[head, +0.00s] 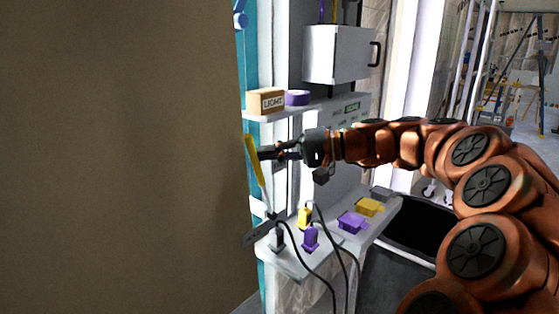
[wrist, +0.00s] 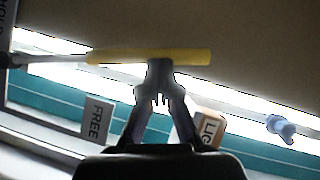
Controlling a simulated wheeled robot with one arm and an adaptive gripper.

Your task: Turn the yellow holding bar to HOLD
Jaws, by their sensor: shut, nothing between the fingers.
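The yellow holding bar (head: 254,160) is tilted in the head view, its top leaning left beside the large brown panel. A thin grey rod runs from its lower end down to a dark labelled plate (head: 258,235). In the wrist view the yellow bar (wrist: 120,56) lies across the upper middle. My gripper (head: 262,154) is shut and empty, its tips at the bar's side. In the wrist view my gripper (wrist: 160,68) overlaps the bar's edge; I cannot tell whether it touches. A FREE label (wrist: 96,118) shows below the bar; a partly cut-off HOLD label (wrist: 5,20) is at the upper left.
The brown panel (head: 120,150) fills the left. A shelf (head: 335,104) above my gripper bears a LIGHT box (head: 266,101) and a purple roll (head: 297,97). A lower shelf (head: 285,262) has yellow and purple plugs with black cables. A grey cabinet (head: 335,53) hangs above.

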